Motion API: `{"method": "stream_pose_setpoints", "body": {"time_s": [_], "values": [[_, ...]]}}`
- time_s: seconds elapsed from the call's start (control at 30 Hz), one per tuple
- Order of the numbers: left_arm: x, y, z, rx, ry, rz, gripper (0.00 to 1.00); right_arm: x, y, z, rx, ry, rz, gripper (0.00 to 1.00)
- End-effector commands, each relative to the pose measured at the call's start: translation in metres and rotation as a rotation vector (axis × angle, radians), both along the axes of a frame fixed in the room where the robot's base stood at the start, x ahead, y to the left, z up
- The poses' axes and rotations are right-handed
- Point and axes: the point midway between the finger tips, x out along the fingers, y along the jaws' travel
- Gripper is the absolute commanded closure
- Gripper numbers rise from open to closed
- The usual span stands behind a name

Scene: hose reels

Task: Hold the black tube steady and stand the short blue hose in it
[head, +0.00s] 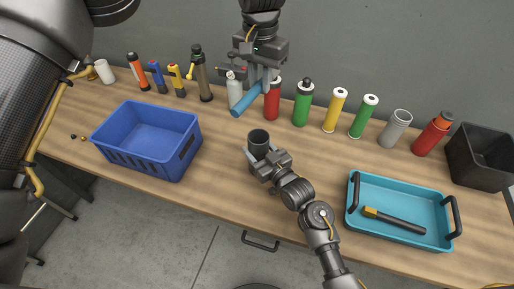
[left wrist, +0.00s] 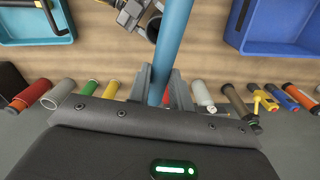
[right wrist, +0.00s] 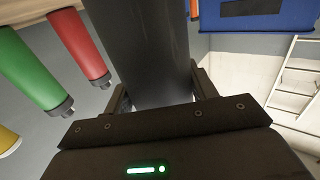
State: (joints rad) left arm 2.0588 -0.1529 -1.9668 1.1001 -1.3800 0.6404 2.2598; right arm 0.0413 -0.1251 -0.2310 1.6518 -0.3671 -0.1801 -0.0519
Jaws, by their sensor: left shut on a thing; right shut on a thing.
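My left gripper (head: 257,84) is shut on the short blue hose (head: 245,104), which also fills the middle of the left wrist view (left wrist: 175,40). The hose slants, with its lower end toward the lower left in the head view. My right gripper (head: 262,156) is shut on the black tube (head: 258,148), which stands about upright with its open mouth up. The tube is large between the fingers in the right wrist view (right wrist: 153,55). The hose is apart from the tube, behind it and a little to its left in the head view.
A blue crate (head: 150,165) stands left; a teal tray (head: 400,238) with a yellow-and-black tool (head: 395,219) lies right. A row of bottles and tubes, including a red one (head: 272,104) and a green one (head: 302,108), lines the back. A black bin (head: 480,160) stands far right.

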Motion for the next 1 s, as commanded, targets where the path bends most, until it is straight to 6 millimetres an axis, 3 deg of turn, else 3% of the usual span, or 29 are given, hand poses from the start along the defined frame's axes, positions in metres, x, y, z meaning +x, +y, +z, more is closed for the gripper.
{"method": "stream_pose_setpoints", "body": {"time_s": [0.23,1.0], "values": [[0.0,0.0,-0.006,0.0,0.0,0.0,1.0,0.0,0.0,0.0,-0.001,0.001,0.0,0.7],[0.0,0.0,-0.06,0.0,0.001,0.0,1.0,0.0,0.0,0.0,-0.001,0.001,0.0,0.7]]}}
